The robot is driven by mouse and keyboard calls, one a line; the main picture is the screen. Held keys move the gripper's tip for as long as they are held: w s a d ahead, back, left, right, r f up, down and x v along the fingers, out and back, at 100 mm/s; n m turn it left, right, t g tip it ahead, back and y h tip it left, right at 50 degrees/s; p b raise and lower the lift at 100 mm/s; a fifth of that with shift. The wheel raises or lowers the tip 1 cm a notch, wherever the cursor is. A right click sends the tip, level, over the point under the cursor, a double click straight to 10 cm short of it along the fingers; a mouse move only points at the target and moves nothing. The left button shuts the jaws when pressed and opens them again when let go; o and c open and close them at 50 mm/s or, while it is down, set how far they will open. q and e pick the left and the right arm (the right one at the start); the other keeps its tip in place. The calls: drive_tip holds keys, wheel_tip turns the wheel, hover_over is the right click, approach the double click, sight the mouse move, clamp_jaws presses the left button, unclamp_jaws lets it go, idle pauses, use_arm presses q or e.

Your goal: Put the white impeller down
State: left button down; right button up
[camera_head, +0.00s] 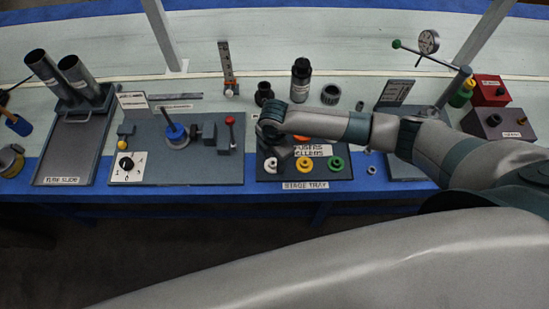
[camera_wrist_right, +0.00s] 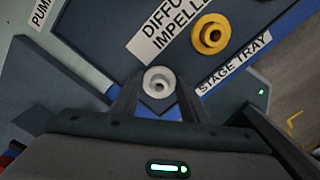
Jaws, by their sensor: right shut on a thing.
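The white impeller (camera_wrist_right: 158,80) is a small ring with a dark centre hole, between the two fingertips of my right gripper (camera_wrist_right: 156,98) in the right wrist view. It also shows in the head view (camera_head: 271,165) at the left end of the stage tray (camera_head: 305,185). My right gripper (camera_head: 275,155) is shut on it, pointing down, and partly hidden by its own wrist. I cannot tell whether the impeller touches the tray. A yellow impeller (camera_head: 308,164) and a green one (camera_head: 336,164) lie on the tray to the right. My left gripper is not in view.
An orange ring (camera_head: 301,138) lies behind, partly covered by my arm. A grey plate with a blue-handled part (camera_head: 175,133) is to the left. My right forearm crosses over the right side.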

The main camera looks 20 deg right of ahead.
drive_tip(key=o, duration=1.3)
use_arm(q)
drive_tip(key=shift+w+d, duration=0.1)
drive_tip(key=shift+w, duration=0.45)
use_arm(e)
drive_tip(key=shift+r, duration=0.75)
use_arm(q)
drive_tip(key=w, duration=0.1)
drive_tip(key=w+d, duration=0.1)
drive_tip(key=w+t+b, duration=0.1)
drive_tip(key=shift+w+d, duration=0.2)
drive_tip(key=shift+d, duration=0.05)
use_arm(e)
wheel_tip(320, 180, up, 11)
drive_tip(key=shift+f, duration=0.1)
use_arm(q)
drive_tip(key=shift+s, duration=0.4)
